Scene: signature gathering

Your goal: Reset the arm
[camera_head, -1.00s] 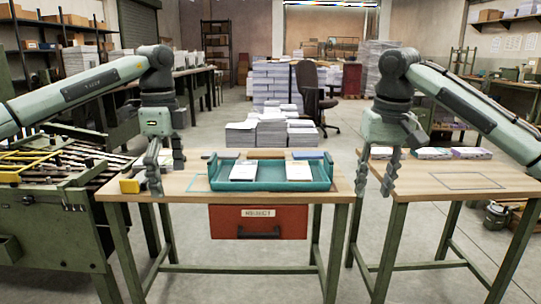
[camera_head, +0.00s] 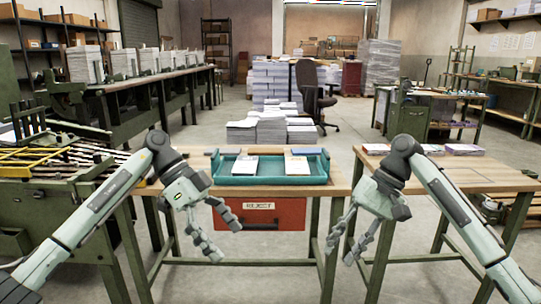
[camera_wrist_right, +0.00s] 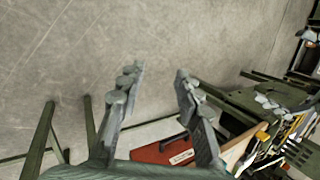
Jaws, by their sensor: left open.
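My left gripper (camera_head: 226,241) hangs in front of the left table, with its fingers spread and nothing between them. My right gripper (camera_head: 342,256) hangs in front of the gap between the two tables. In the right wrist view the right gripper (camera_wrist_right: 157,74) has its fingers apart with only bare floor between the tips. Both arms are bent with the grippers below table-top height, clear of the tables' front edges.
A teal tray (camera_head: 270,181) with two white booklets sits on the left wooden table (camera_head: 341,185). A red REJECT drawer (camera_head: 290,215) hangs under it; it also shows in the right wrist view (camera_wrist_right: 155,154). The right table (camera_head: 480,175) has small stacks at its back.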

